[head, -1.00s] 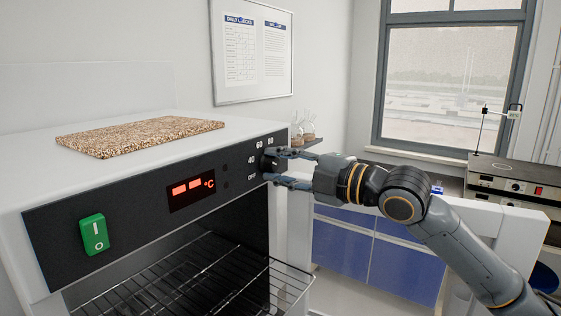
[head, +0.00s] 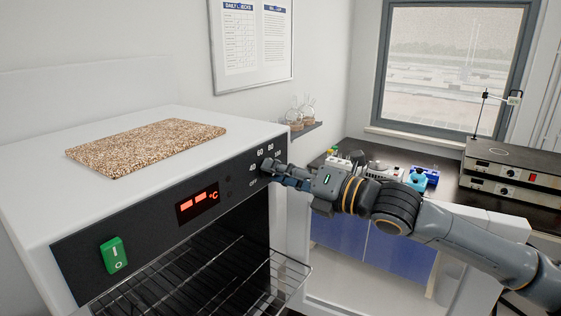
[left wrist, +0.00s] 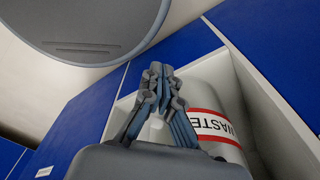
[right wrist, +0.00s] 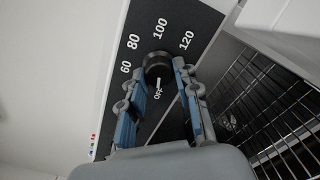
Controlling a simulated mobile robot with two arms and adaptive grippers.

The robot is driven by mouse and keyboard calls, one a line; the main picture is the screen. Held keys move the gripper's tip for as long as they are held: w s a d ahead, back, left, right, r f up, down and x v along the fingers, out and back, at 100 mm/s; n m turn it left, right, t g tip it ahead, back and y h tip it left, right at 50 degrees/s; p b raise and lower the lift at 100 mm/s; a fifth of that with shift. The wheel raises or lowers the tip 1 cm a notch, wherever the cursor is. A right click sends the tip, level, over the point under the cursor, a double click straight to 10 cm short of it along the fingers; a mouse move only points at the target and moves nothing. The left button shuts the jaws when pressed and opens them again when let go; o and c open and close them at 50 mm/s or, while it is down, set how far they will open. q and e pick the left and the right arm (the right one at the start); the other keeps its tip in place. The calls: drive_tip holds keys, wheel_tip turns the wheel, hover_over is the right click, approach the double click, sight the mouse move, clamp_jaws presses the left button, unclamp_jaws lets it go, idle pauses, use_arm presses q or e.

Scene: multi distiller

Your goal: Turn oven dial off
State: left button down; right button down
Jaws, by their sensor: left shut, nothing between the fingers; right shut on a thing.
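The oven dial (head: 267,165) is a small black knob at the right end of the oven's black front panel, partly hidden by my right gripper (head: 277,177) in the head view. In the right wrist view the dial (right wrist: 158,66) sits between the two fingers of my right gripper (right wrist: 166,88), which is shut on it. A white mark on the dial's side points towards the OFF label; 60, 80, 100 and 120 are printed around it. My left gripper (left wrist: 158,72) is shut and empty, and shows only in the left wrist view.
The oven's panel also has a lit red display (head: 198,203) and a green switch (head: 113,255). A wire rack (head: 230,270) juts out below. A speckled slab (head: 145,145) lies on top. A white waste container (left wrist: 203,100) stands near my left gripper.

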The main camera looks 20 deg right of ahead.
drive_tip(key=shift+n+p, duration=0.45)
drive_tip(key=shift+n, duration=0.05)
drive_tip(key=c, duration=1)
unclamp_jaws()
drive_tip(key=v, duration=0.7)
drive_tip(key=shift+s, duration=0.2)
drive_tip(key=shift+d+f, duration=0.1)
drive_tip(key=shift+d, duration=0.05)
